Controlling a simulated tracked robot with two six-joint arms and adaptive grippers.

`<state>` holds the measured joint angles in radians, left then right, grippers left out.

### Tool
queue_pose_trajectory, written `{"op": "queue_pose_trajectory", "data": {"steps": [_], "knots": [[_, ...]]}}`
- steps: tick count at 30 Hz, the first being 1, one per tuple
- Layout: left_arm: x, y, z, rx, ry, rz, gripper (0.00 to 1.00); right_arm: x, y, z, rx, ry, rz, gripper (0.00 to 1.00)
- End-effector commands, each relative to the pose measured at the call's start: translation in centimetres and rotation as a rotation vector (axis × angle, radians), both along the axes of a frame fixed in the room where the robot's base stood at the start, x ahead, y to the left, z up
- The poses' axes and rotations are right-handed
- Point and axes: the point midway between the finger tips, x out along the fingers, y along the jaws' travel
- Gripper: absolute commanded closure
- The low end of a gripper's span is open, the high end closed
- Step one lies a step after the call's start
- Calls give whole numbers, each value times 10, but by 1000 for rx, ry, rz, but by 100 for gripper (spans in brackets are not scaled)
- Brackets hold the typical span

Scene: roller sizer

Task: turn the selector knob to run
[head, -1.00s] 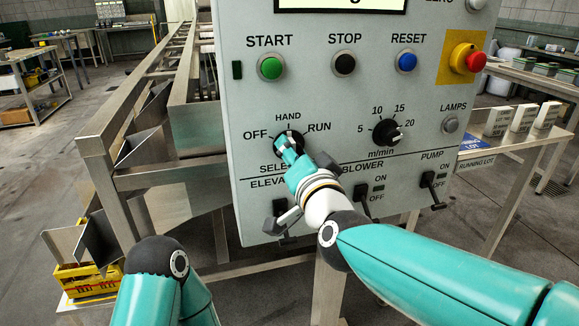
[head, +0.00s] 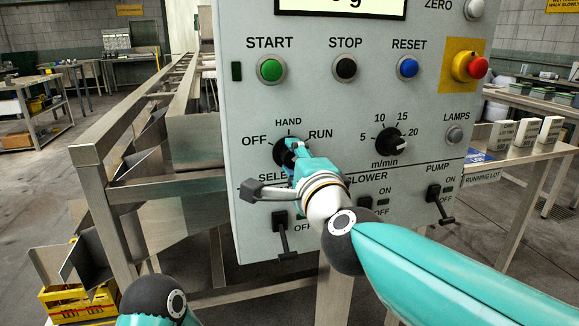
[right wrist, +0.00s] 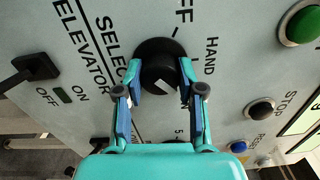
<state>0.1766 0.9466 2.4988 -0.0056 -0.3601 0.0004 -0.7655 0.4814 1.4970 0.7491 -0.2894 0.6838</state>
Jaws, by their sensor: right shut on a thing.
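The selector knob (head: 281,152) is a round black knob on the grey panel, with OFF, HAND and RUN marked around it. My right gripper (head: 290,150) is at this knob and covers much of it in the head view. In the right wrist view the knob (right wrist: 158,58) sits between the two teal fingers of the right gripper (right wrist: 160,76), shut on its sides. A pale mark shows on the knob's lower part there. My left gripper is out of view.
The m/min dial (head: 390,141) is right of the selector. START (head: 270,69), STOP (head: 345,68) and RESET (head: 407,67) buttons are above, with a red emergency button (head: 477,67). Elevator (head: 282,235), blower and pump levers (head: 440,204) stick out below.

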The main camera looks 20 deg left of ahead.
Motion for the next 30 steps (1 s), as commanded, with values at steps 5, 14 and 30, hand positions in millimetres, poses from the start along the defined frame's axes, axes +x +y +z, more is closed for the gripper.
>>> {"op": "queue_pose_trajectory", "data": {"steps": [5,14,30], "knots": [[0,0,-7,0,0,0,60,0,2,-9,75,69,5,97],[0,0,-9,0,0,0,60,0,2,-9,137,113,4,97],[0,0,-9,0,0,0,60,0,1,-8,144,115,3,40]]}}
